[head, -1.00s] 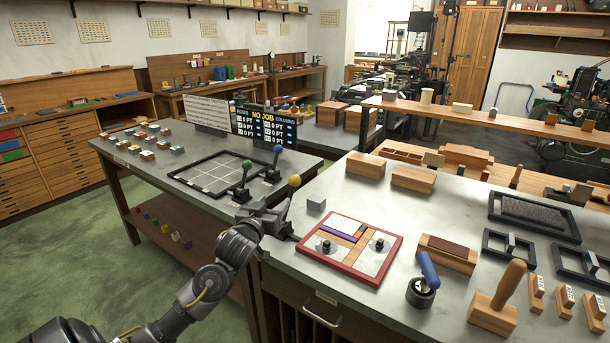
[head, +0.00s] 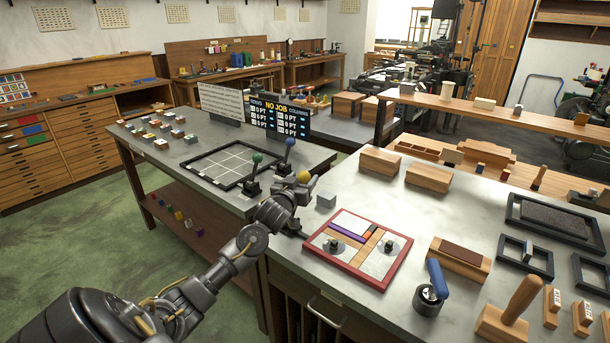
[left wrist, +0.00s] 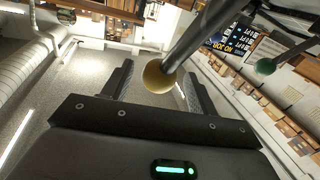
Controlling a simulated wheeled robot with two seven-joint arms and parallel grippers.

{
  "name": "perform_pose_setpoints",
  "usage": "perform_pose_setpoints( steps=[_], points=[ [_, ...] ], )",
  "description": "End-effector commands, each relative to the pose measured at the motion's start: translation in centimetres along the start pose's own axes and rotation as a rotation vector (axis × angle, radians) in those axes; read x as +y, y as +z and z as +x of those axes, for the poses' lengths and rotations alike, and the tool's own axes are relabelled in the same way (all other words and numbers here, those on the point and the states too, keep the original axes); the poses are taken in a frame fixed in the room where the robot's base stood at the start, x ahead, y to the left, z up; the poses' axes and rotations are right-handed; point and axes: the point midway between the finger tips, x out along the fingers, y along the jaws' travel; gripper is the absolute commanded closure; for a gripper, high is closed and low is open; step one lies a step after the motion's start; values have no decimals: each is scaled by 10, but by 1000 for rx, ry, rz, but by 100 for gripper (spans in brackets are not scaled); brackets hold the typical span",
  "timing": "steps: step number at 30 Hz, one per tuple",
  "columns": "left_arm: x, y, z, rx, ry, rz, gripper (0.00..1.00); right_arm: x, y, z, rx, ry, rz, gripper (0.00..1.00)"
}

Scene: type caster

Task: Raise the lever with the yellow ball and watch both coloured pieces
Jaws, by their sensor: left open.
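I cannot tell whether a finger touches the ball. My right gripper is out of view.
A green-ball lever (head: 257,158) and a blue-ball lever (head: 290,142) stand just behind, near a black grid frame (head: 237,181). A grey cube (head: 326,200) sits right of my gripper. A blue-handled roller (head: 434,284) and wooden blocks crowd the near table.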

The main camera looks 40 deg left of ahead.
Motion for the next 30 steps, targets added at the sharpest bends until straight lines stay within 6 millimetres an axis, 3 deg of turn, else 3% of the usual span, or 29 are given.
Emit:
perform_pose_setpoints(
  steps=[6, 15, 28, 30],
  points=[
    [1, 0, 19, -1, 0, -1, 41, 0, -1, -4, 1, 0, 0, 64],
    [1, 1, 21, -1, 1, 0, 41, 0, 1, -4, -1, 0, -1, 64],
    [1, 1, 20, -1, 1, 0, 96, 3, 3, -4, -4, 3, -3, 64],
    [1, 1, 20, -1, 1, 0, 100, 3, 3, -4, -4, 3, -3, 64]
  ],
)
